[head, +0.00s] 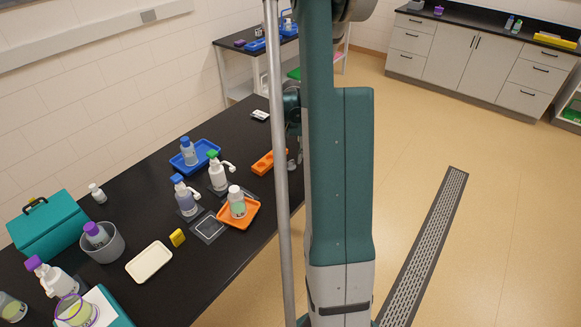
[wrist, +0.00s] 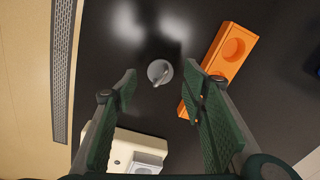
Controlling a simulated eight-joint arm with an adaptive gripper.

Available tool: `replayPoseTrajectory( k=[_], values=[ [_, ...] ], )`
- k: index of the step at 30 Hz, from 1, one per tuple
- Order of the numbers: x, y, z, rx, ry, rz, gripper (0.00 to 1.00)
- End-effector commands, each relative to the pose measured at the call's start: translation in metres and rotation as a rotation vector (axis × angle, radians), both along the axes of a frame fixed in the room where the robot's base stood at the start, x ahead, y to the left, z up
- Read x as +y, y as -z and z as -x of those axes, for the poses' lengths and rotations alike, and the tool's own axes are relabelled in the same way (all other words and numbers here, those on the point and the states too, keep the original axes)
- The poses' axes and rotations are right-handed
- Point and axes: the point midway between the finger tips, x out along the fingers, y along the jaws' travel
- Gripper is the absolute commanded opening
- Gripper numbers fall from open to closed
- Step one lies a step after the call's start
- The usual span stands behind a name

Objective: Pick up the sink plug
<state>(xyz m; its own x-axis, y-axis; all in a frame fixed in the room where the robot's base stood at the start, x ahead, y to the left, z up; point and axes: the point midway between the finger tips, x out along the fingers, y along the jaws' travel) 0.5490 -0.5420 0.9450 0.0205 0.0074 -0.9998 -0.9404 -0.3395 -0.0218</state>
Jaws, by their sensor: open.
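The sink plug (wrist: 158,74) is a small round grey disc with a raised handle on its top. It lies on the black bench top in the wrist view, framed between my fingertips. My gripper (wrist: 160,82) is open, its two dark green fingers spread to either side of the plug in the picture. Nothing is held, and I cannot tell the height left between fingertips and plug. In the head view my arm hides most of the gripper; small grey shapes (head: 292,163) beside the arm may be the plug.
An orange block (wrist: 235,50) with a round recess lies close right of the plug. A pale device (wrist: 122,150) lies below it, under the fingers. The bench edge and a floor drain (wrist: 61,70) are at left. Bottles and an orange tray (head: 224,221) stand farther along the bench.

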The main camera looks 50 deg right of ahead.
Motion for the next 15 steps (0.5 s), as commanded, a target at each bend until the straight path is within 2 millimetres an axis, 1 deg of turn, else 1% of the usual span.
replayPoseTrajectory(
  k=[5,15],
  values=[
    [0.001,0.009,-0.001,0.000,0.000,0.000,0.42],
    [0.004,0.042,-0.001,0.000,0.000,0.000,0.42]
  ],
)
